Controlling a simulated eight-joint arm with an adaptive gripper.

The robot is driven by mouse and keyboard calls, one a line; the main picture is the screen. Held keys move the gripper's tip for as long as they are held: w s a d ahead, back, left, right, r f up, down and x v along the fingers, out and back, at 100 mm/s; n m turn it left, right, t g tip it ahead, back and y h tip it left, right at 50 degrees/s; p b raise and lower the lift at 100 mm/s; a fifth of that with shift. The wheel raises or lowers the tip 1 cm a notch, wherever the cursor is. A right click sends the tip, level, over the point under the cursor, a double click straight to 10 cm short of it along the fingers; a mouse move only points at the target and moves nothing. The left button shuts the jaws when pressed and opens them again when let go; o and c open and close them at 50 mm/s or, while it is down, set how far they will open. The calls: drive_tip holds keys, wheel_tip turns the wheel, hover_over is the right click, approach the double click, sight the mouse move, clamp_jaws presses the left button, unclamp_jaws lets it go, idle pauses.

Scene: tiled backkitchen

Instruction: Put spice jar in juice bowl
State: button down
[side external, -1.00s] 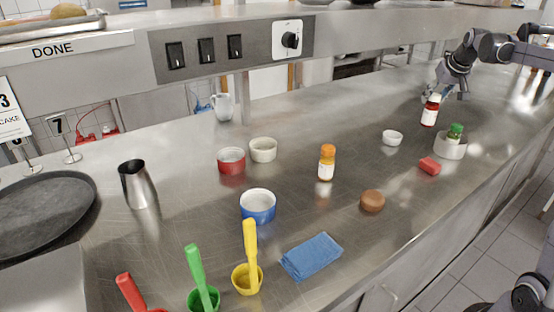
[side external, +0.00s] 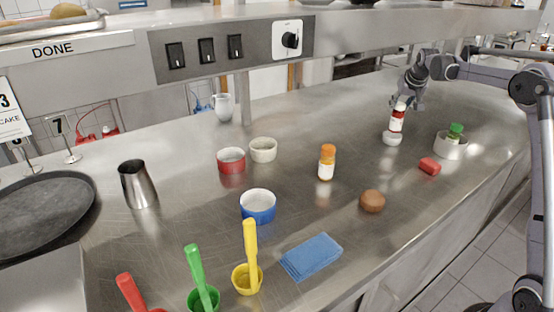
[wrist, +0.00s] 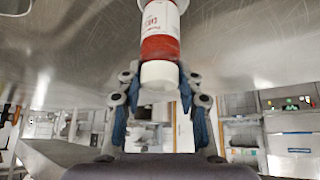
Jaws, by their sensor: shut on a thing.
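A red jar with a white cap and pale label (side external: 396,122) hangs upright from my gripper (side external: 403,101), which is shut on its cap. In the wrist view the jar (wrist: 160,45) shows between the two fingers (wrist: 158,78). The jar's bottom overlaps a small white bowl (side external: 392,140) in the side view; I cannot tell whether it is above, inside or touching it. Another jar with an orange cap (side external: 326,163) stands on the counter. A green-capped jar (side external: 455,130) sits in a larger grey-white bowl (side external: 450,150). No bowl is visibly labelled as juice.
Near the larger bowl lies a red block (side external: 430,166). A brown round piece (side external: 372,201), a blue bowl (side external: 258,207), a red bowl (side external: 231,160), a cream bowl (side external: 263,150) and a blue cloth (side external: 311,257) stand further left. Bare counter lies between them.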

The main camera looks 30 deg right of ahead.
sight(400, 111)
drive_tip(key=shift+w+f, duration=0.1)
drive_tip(key=shift+f, duration=2)
drive_tip(key=c, duration=0.9)
unclamp_jaws()
drive_tip(key=shift+f, duration=0.1)
drive_tip(key=shift+o, duration=0.2)
